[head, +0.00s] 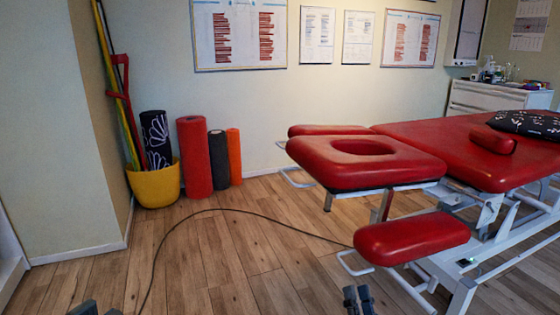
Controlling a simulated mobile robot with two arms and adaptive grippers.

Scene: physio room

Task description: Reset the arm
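My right gripper (358,300) shows at the bottom edge of the head view, right of the middle. Its two dark finger parts stand close together in front of the red armrest pad of the treatment table. Nothing is seen between them, but the cut-off view does not show whether it is open or shut. My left gripper (95,309) shows only as small dark tips at the bottom left edge, over the wooden floor. Its state cannot be told. Both grippers appear apart from any object.
A red treatment table (440,140) fills the right side, with a low armrest pad (412,238) jutting forward. A cable (240,211) crosses the floor. A yellow bucket (155,186) and a red foam roller (195,157) stand by the wall. The floor at left centre is otherwise clear.

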